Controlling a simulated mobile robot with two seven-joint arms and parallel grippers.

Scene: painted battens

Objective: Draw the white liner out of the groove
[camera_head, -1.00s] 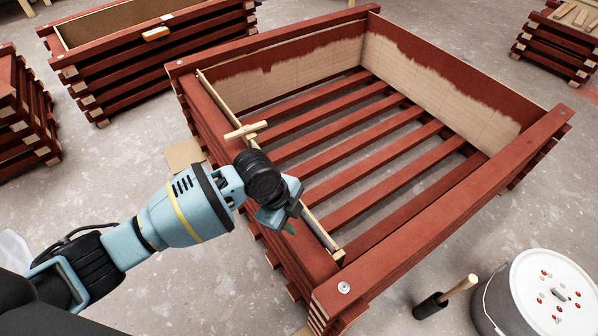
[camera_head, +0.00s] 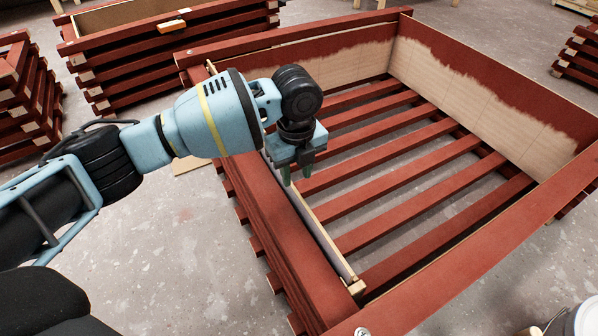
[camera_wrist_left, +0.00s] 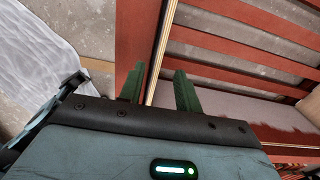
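The liner (camera_head: 322,240) is a thin upright panel along the inner face of the crate's left wall. Only its pale top edge and a little of its whitish face show in the head view; the middle is behind my gripper. The slatted red crate (camera_head: 265,225) stands around it. My left gripper (camera_head: 296,176) points down over the liner's edge with green fingers apart. In the left wrist view the pale edge (camera_wrist_left: 158,60) runs between the two open fingers (camera_wrist_left: 160,88), with gaps visible. My right gripper is not in view.
Red slats (camera_head: 390,190) cross the open crate bottom. The partly painted far panel (camera_head: 480,95) is clear of my arm. Other crates (camera_head: 170,45) stand behind. A bucket (camera_head: 580,322) is cut off at lower right. White sheeting (camera_wrist_left: 40,60) lies left in the wrist view.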

